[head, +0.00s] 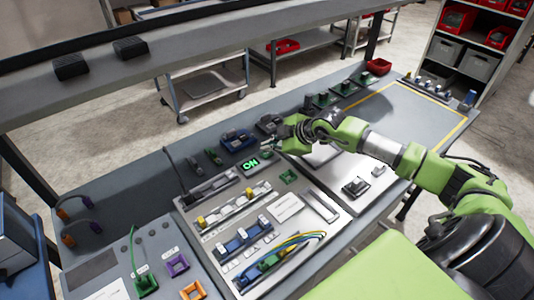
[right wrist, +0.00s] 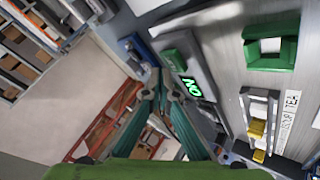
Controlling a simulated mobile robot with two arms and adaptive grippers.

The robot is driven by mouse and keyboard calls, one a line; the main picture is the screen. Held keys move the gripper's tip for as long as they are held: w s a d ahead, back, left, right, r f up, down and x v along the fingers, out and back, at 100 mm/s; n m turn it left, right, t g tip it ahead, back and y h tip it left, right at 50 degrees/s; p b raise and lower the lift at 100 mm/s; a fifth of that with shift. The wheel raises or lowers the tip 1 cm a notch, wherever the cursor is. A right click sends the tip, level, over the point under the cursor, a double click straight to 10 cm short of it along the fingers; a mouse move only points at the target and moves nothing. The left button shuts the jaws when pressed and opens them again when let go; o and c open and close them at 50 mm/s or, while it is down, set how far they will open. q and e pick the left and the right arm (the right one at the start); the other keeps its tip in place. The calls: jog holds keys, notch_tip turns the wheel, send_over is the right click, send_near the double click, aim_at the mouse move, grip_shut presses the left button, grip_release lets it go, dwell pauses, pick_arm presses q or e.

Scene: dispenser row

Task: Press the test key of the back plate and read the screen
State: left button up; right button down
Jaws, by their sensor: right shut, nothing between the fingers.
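The back plate (head: 178,203) is a light grey panel on the bench, with several modules on it. A small dark screen (head: 250,163) near its far edge shows bright green letters; they read as ON or NO, depending on which way up they are. The screen also shows in the right wrist view (right wrist: 191,87). My right gripper (head: 272,146) is shut and empty just beside the screen, at the plate's far edge. In the right wrist view its closed fingertips (right wrist: 165,88) appear beside the screen; contact cannot be told. I cannot make out the test key.
A green square frame (head: 288,176) and blue and yellow modules (head: 242,238) sit on the plate. Coloured wires (head: 290,247) arch over its near part. Dark blocks stand along the bench's far edge.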

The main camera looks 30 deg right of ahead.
aim_at(269, 154)
jog(key=shift+f+b, duration=0.35)
jog(key=shift+f, duration=0.4)
dwell(0.6)
dwell(0.3)
jog(key=shift+r+p, duration=0.75)
jog(key=shift+r, duration=0.15)
notch_tip(269, 154, up, 5)
jog(key=p, duration=0.4)
dwell(0.7)
